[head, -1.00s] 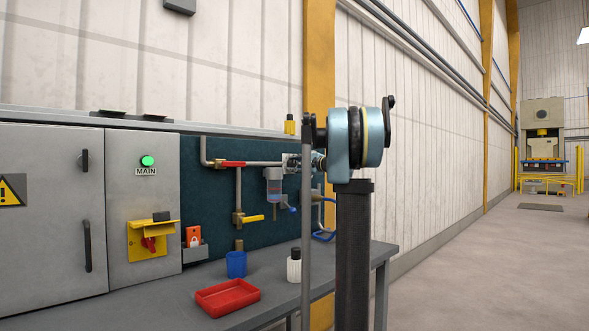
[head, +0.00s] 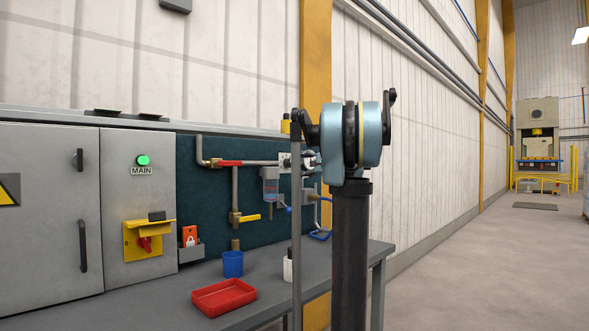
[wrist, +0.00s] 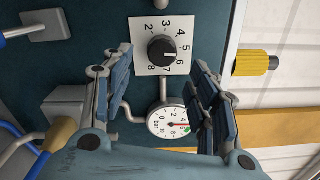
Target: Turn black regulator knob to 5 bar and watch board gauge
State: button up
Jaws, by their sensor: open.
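The black regulator knob (wrist: 161,50) sits on a white square scale plate (wrist: 142,57) with numbers 2 to 8. Its white mark points right, roughly toward 5 to 6. Below it in the wrist view is the round white board gauge (wrist: 160,127), with a red needle pointing right near a green mark; its exact reading is too small to tell. My gripper (wrist: 162,60) is open, its fingers on either side of the knob with gaps visible. Whether they reach the knob's depth I cannot tell. In the head view my arm mostly hides the regulator.
A teal board (head: 208,182) carries pipes, a red-handled valve (head: 230,163) and a yellow-handled valve (head: 248,218). The grey bench (head: 275,292) below holds a red tray (head: 224,297) and a blue cup (head: 233,264).

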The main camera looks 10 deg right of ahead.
jog(key=v, duration=0.5)
jog(key=shift+s+d, duration=0.15)
